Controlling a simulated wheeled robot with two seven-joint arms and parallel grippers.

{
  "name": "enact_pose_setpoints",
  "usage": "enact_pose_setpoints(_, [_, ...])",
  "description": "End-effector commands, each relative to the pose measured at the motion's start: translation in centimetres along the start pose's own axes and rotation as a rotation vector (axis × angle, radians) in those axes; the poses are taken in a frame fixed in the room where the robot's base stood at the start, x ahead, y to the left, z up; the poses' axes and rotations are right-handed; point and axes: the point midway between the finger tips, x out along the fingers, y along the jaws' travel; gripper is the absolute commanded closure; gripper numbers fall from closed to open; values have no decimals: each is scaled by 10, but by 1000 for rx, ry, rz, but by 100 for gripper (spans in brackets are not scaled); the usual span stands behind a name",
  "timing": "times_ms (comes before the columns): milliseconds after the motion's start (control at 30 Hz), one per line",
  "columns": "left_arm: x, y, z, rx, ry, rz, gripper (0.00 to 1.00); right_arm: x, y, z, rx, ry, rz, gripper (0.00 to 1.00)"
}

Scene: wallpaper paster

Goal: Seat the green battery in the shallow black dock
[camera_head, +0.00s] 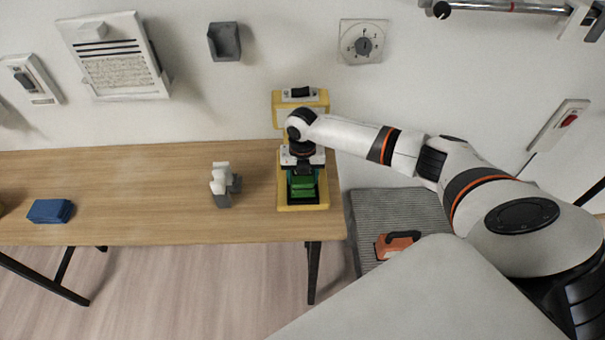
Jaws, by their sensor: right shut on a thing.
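The green battery (303,188) is at the right end of the wooden table, in or just over the black dock on a yellow base (306,206). My right gripper (302,172) points down over it and is shut on the battery. The gripper and wrist hide the battery's upper part and most of the dock's black recess, so I cannot tell how deep the battery sits. My left gripper is not in view.
A grey-white device (223,185) stands on the wooden table (140,185) left of the dock. A blue block (50,211) lies further left. An orange-handled tool (396,243) rests on a grey ribbed surface (375,212) at the right. The table between is clear.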

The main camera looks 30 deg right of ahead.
Motion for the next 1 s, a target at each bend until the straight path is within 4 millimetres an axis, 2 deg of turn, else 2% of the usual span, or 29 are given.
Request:
enact_pose_setpoints(367, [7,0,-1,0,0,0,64,9,0,0,0,1,-1,80])
enact_pose_setpoints(400, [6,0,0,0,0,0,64,8,0,0,0,1,-1,37])
enact_pose_setpoints(500, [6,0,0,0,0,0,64,8,0,0,0,1,-1,25])
enact_pose_setpoints(633, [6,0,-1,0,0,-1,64,6,0,0,0,0,0,25])
enact_pose_setpoints(667, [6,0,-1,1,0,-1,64,4,0,0,0,1,0,23])
enact_pose_setpoints(700, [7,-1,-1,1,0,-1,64,1,0,-1,-1,1,0,18])
enact_pose_setpoints(733, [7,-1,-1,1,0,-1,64,-3,0,-1,-1,2,-1,18])
enact_pose_setpoints(1000, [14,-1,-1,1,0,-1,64,-58,0,-1,-3,4,-2,18])
